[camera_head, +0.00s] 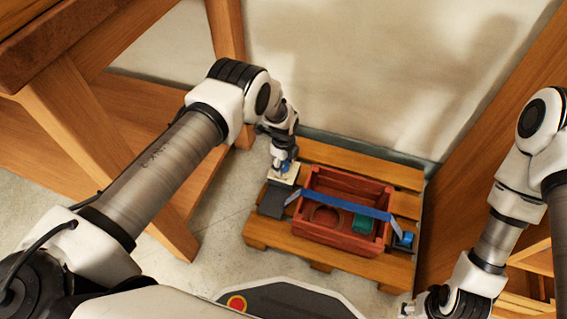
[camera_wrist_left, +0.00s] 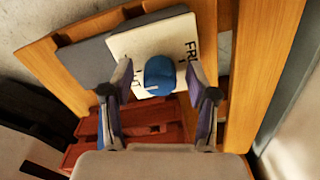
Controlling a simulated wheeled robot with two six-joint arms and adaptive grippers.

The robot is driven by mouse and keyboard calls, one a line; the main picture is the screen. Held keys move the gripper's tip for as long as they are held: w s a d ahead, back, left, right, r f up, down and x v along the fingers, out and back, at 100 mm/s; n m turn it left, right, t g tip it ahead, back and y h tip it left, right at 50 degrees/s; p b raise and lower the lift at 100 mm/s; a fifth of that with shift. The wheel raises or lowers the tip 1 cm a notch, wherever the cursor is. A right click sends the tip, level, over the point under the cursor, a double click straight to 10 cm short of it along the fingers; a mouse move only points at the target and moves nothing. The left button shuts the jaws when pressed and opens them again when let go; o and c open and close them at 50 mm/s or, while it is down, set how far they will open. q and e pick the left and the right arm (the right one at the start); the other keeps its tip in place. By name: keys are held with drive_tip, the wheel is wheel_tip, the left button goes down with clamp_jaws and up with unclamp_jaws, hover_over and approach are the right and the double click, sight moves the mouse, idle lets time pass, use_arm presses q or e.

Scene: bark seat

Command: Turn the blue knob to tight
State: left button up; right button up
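The blue knob (camera_wrist_left: 159,73) stands on a cream plate (camera_wrist_left: 130,43) with dark lettering, partly hidden by my fingers. Letters like "FR" show on the right; those on the left are mostly covered. A pale line on the knob points to the lower left in the left wrist view. My left gripper (camera_wrist_left: 160,82) is open, one finger on each side of the knob, with gaps visible. In the head view, the left gripper (camera_head: 284,150) is over the knob (camera_head: 285,166) and plate (camera_head: 283,176). My right gripper (camera_head: 425,304) is at the bottom edge, partly cut off.
A red crate (camera_head: 318,235) sits on a wooden pallet (camera_head: 262,233), with a blue strap (camera_head: 340,204) across it and a green thing (camera_head: 362,224) inside. A small blue item (camera_head: 404,239) is at its right. Wooden furniture (camera_head: 95,120) stands left, a wall behind.

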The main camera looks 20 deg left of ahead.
sight(284, 163)
use_arm(q)
wheel_tip(284, 163, up, 12)
idle(0.6)
